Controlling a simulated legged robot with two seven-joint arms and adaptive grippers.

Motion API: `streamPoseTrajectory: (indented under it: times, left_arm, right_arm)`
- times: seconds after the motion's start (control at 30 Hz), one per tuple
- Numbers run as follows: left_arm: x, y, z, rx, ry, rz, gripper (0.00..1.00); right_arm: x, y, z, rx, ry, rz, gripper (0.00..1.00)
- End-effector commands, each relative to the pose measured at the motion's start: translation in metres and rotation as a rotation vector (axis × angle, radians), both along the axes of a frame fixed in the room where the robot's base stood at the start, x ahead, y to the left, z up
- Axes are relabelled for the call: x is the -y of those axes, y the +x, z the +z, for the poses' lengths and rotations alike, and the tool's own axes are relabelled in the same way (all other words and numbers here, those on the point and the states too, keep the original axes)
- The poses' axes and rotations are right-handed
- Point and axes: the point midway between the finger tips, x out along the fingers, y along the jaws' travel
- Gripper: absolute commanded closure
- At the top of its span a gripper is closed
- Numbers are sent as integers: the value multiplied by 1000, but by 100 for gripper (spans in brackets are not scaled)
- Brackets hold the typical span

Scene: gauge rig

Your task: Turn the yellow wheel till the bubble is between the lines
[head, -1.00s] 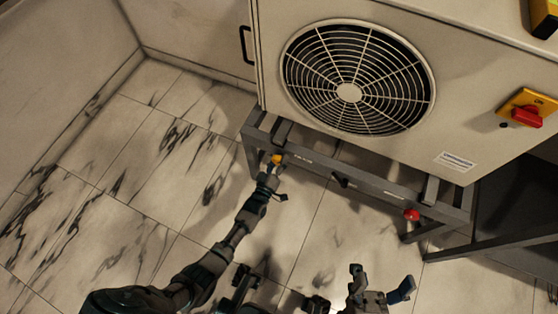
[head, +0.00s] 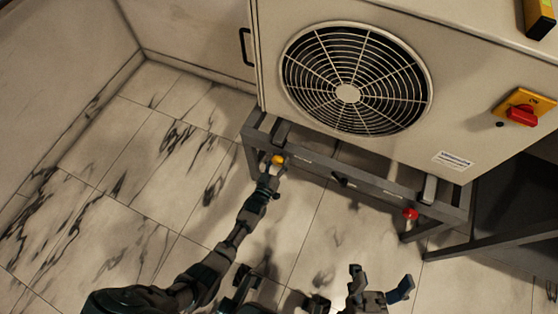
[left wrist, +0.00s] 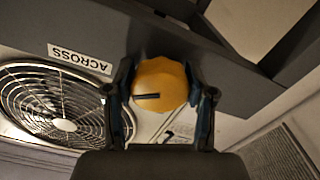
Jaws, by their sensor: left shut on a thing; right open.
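The yellow wheel (head: 278,160) sits on the front rail of the grey frame under the fan unit, near its left end. In the left wrist view the wheel (left wrist: 160,85) is a faceted yellow knob with a dark line pointing left. My left gripper (head: 272,172) is shut on it, one finger on each side. My right gripper (head: 382,283) is open and empty over the floor at the bottom. A yellow and black block (head: 540,16), possibly the level, stands on top of the unit at the upper right; no bubble or lines can be made out.
A label reading ACROSS (left wrist: 80,59) is beside the wheel. A black knob (head: 340,179) and a red knob (head: 411,214) are further right on the rail. A red switch (head: 522,116) is on the unit's front. The tiled floor on the left is clear.

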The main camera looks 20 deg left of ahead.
Motion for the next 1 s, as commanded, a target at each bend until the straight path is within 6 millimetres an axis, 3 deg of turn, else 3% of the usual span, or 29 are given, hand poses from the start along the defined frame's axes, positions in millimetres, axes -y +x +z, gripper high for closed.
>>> streamPoseTrajectory:
  times: [0.03, 0.2, 0.23, 0.33, 0.73, 1.0]
  left_arm:
    - [0, -5, -10, -19, 1, -1, 80]
    - [0, -5, -10, -19, 0, -1, 80]
    - [0, -5, -10, -19, 0, -1, 43]
    - [0, -4, -8, -16, 0, -1, 19]
    - [0, -7, -3, -5, -2, 0, 19]
    - [-2, -60, -4, -8, -2, 0, 19]
  right_arm:
    - [0, 0, -1, -2, -1, 0, 19]
    - [0, 0, -2, -2, -1, 0, 19]
    - [0, 0, -2, -2, -1, 0, 19]
    - [0, 0, -1, -2, -1, 0, 19]
    - [0, -2, -1, -2, 2, -2, 19]
    - [0, -2, 0, 1, 1, -1, 19]
